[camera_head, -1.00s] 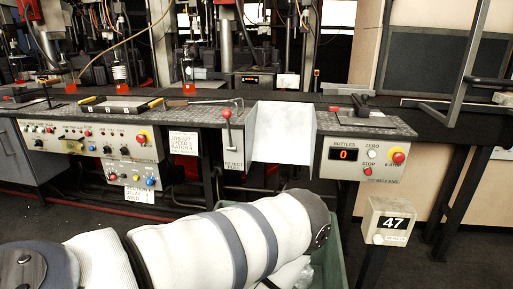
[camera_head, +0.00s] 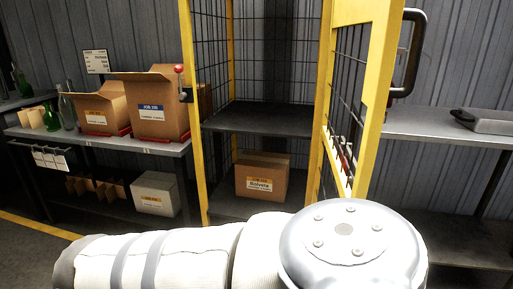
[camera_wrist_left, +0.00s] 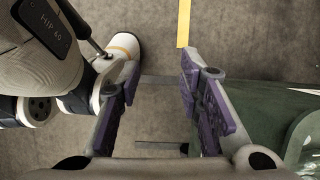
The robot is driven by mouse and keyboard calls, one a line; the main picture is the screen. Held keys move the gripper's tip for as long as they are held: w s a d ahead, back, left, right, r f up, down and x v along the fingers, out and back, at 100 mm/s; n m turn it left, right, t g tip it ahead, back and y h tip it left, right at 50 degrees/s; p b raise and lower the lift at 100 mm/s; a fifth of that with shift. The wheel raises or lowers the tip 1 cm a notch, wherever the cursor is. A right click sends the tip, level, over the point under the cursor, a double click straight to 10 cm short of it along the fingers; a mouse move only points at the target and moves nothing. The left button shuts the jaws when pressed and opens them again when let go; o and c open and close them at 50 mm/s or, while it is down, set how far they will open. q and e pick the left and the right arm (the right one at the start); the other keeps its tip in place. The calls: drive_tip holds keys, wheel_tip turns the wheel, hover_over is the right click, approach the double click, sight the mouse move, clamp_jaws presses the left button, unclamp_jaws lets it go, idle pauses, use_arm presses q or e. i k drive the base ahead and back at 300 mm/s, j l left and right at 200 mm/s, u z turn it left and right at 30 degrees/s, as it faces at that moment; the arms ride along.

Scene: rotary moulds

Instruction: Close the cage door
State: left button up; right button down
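The cage (camera_head: 232,55) has a yellow frame and black mesh, and its front is open. Its yellow-framed door (camera_head: 371,100) stands swung out toward me on the right side. A black bar handle (camera_head: 410,52) is on the door's right-hand face. A latch with a red knob (camera_head: 180,70) is on the left front post. My left gripper (camera_wrist_left: 158,62) shows in the left wrist view with its purple-padded fingers apart and nothing between them, above the floor. Neither gripper shows in the head view. My right gripper is out of view.
A cardboard box (camera_head: 262,176) sits on the cage's lower shelf. A left bench (camera_head: 100,141) carries open boxes and bottles. A right bench (camera_head: 445,130) holds a metal tray (camera_head: 484,121). My white arm crosses the foreground. A green bin (camera_wrist_left: 280,115) is right of my left gripper.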

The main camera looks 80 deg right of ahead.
sight(386, 17)
drive_tip(key=k+l+z, duration=0.1)
drive_tip(key=z, duration=0.35)
drive_tip(key=k+l+z, duration=0.15)
drive_tip(key=z, duration=0.35)
drive_tip(key=l+z, duration=0.15)
drive_tip(key=z, duration=0.3)
drive_tip(key=k+l+z, duration=0.1)
drive_tip(key=l+z, duration=0.15)
drive_tip(key=z, duration=0.2)
